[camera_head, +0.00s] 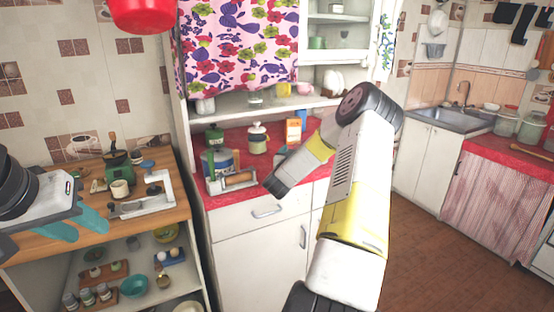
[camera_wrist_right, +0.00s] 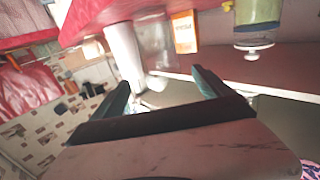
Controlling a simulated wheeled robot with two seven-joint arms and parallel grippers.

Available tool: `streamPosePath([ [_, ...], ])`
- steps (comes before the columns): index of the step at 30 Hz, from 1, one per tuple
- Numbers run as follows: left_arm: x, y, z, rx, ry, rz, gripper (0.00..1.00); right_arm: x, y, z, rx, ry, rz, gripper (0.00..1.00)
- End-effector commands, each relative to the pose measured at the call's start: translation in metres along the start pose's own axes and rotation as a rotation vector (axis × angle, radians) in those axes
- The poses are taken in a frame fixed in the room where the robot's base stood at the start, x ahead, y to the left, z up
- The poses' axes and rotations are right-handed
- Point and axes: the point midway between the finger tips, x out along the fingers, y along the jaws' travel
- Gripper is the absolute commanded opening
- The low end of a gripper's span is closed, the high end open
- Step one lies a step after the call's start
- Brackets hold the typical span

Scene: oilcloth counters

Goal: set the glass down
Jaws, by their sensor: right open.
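A clear glass (camera_wrist_right: 157,45) shows in the right wrist view, between a white column-like shape and an orange box, beside the red counter. That view is nearly upside down. My right gripper (camera_wrist_right: 165,88) is open, with its teal fingers wide apart and nothing seen between them. The glass is beyond the fingertips, apart from them. In the head view I cannot make out the glass, and the right gripper is hidden behind its own arm. My left gripper (camera_head: 82,230) is at the left edge over the wooden counter; its teal fingers look apart and empty.
A sink (camera_head: 450,121) is at right.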

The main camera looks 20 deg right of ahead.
Motion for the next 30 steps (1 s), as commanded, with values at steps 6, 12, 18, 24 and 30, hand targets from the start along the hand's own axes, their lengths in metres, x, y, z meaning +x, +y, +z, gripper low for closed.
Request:
streamPosePath([
  [6,0.000,0.000,0.000,0.000,0.000,0.000,0.36,0.025,0.000,0.002,0.003,-0.001,0.000,0.89],
  [12,0.000,0.000,0.000,0.000,0.000,0.000,0.36,0.056,-0.002,0.005,0.003,-0.001,0.000,0.89],
  [18,0.000,0.000,0.000,0.000,0.000,0.000,0.36,0.068,-0.003,0.004,0.001,0.000,-0.004,0.89],
  [24,0.000,0.000,0.000,0.000,0.000,0.000,0.36,0.068,-0.003,0.004,0.000,0.000,-0.005,0.85],
  [30,0.000,0.000,0.000,0.000,0.000,0.000,0.36,0.068,-0.003,0.004,0.000,0.000,-0.005,0.46],
])
